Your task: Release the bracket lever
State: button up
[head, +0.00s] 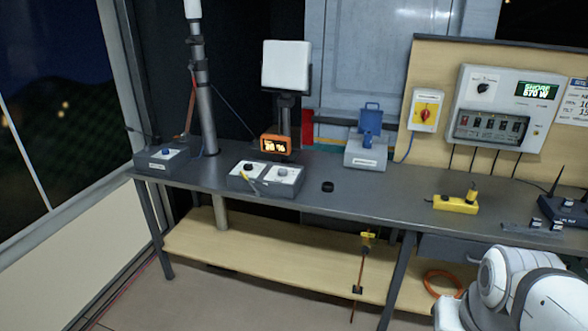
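I cannot tell for certain which part is the bracket lever. The panel antenna (286,66) is a white square plate on a dark bracket post (286,103) at the back of the bench. A grey mast (202,85) stands left of it, with a thin reddish-brown bar (190,105) beside it. My white arm (520,290) shows at the lower right, well away from these parts. My gripper is not in view.
The dark bench top (390,200) holds an orange display (275,145), grey control boxes (265,179), a black puck (327,186), a blue-topped device (367,150) and a yellow power strip (456,203). A wooden shelf (300,255) runs below. Floor in front looks clear.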

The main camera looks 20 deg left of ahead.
aim_at(258, 192)
jog(key=k, duration=0.6)
jog(key=u, duration=0.85)
jog(key=i, duration=1.35)
jog(key=u, duration=0.45)
jog(key=i, duration=1.5)
jog(key=z, duration=0.6)
jog(key=k, duration=0.85)
jog(key=z, duration=0.15)
jog(key=i, duration=0.8)
jog(key=u, duration=0.05)
